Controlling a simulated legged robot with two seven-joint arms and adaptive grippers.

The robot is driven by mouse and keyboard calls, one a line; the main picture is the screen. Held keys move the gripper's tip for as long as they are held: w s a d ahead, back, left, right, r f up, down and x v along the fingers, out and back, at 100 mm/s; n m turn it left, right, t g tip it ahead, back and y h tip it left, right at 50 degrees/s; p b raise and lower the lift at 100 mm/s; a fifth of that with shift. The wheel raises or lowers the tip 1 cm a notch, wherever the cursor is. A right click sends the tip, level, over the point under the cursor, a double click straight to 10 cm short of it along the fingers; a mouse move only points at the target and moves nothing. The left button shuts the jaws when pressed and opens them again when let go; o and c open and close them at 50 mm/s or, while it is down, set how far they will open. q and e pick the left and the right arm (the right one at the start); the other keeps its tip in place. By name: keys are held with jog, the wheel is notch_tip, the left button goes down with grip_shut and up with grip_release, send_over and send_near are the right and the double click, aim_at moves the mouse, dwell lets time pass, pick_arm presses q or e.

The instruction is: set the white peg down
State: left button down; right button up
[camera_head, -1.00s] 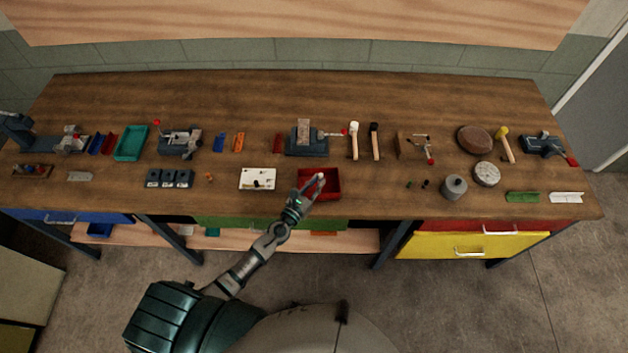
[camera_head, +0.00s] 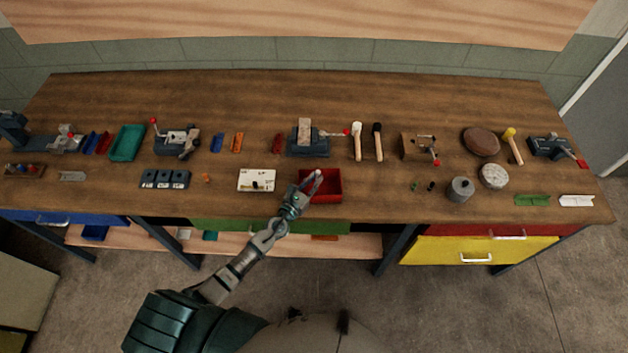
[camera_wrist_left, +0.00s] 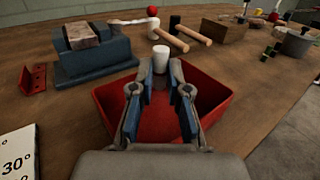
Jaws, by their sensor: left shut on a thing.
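The white peg (camera_wrist_left: 160,60) is upright between the fingertips of my left gripper (camera_wrist_left: 158,75) in the left wrist view. The gripper is shut on it, over the red tray (camera_wrist_left: 215,85). In the head view my left gripper (camera_head: 310,182) reaches over the left part of the red tray (camera_head: 334,197), and the peg shows only as a small pale spot at the fingertips. I cannot tell whether the peg touches the tray floor. My right gripper is not in view.
A white board with angle marks (camera_head: 256,180) lies left of the tray. A blue-grey vise (camera_head: 308,142) stands behind it, with mallets (camera_head: 357,142) to its right.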

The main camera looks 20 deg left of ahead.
pick_arm(q)
jog(key=shift+f, duration=0.3)
jog(key=shift+d+f, duration=0.15)
jog(key=shift+d+f+b, duration=0.15)
jog(key=shift+d+b, duration=0.05)
jog(key=shift+b, duration=0.2)
jog(key=shift+d, duration=0.15)
jog(key=c, duration=1.2)
grip_release()
jog(key=shift+d, duration=0.2)
jog(key=shift+o, duration=0.2)
jog(key=shift+a, duration=0.3)
jog(key=shift+a+r+p, duration=0.2)
jog(key=shift+r+p, duration=0.2)
jog(key=shift+r, duration=0.05)
jog(key=shift+s+r+p, duration=0.1)
jog(key=shift+r+p, duration=0.3)
jog(key=shift+p, duration=0.05)
jog(key=b+v, duration=0.2)
jog(key=v, duration=0.9)
jog(key=shift+s+f, duration=0.15)
jog(key=shift+s, duration=0.25)
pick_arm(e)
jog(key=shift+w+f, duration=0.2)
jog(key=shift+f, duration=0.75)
